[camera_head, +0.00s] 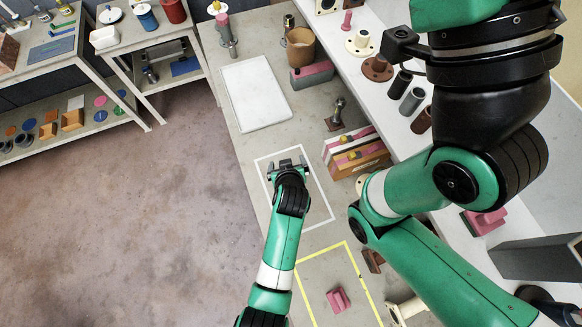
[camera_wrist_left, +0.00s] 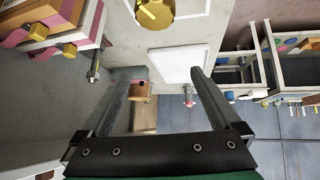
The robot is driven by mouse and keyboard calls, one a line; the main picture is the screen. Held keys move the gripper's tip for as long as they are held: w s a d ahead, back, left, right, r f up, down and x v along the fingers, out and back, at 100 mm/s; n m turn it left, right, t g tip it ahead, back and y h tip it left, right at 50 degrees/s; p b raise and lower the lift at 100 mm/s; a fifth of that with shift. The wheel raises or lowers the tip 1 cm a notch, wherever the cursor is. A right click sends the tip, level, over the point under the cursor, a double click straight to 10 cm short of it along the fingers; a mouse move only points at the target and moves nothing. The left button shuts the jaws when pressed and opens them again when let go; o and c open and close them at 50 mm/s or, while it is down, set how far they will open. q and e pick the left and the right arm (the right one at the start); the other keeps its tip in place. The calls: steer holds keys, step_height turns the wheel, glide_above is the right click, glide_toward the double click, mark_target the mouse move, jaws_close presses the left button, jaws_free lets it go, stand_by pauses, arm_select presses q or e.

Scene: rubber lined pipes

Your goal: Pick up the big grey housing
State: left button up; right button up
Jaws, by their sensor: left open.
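A large dark grey box-shaped body (camera_head: 535,260) stands at the right edge in the head view, partly cut off by the frame; I cannot tell for sure that it is the big grey housing. My left gripper (camera_head: 287,162) is over the white-outlined rectangle on the bench. In the left wrist view its two fingers (camera_wrist_left: 167,78) are wide apart, with nothing held between them. No grey housing can be made out in the wrist view. My right arm crosses the right side of the head view, and its gripper is outside the picture.
A white board (camera_head: 256,92) lies beyond the left gripper. Striped pink and brown blocks (camera_head: 357,153) stand to its right. A yellow-outlined area (camera_head: 320,268) holds a pink part (camera_head: 338,300). A brown pot (camera_head: 300,47) stands farther back. Pipes and flanges line the right shelf.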

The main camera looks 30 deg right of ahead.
arm_select(q)
steer(key=s+f+g+y+p, duration=0.1)
steer(key=s+f+g, duration=0.1)
steer(key=s+f, duration=0.5)
steer(key=shift+m, duration=0.3)
steer(key=b+x, duration=0.2)
steer(key=b, duration=0.1)
steer(key=b+x, duration=0.1)
steer(key=b, duration=0.1)
steer(key=b+x, duration=0.2)
steer(key=b, duration=0.1)
steer(key=shift+a+f+b, duration=0.3)
steer(key=shift+f, duration=0.05)
steer(key=shift+w+r, duration=0.15)
arm_select(e)
step_height(320, 180, down, 6)
steer(key=shift+r, duration=0.25)
arm_select(q)
steer(key=b+x, duration=0.1)
steer(key=b, duration=0.1)
steer(key=b+x, duration=0.4)
steer(key=shift+s+a, duration=0.35)
steer(key=shift+w+f+b, duration=0.25)
steer(key=shift+f+b, duration=0.05)
steer(key=shift+b, duration=0.25)
arm_select(e)
step_height(320, 180, down, 7)
arm_select(q)
steer(key=shift+r, duration=0.1)
jaws_close()
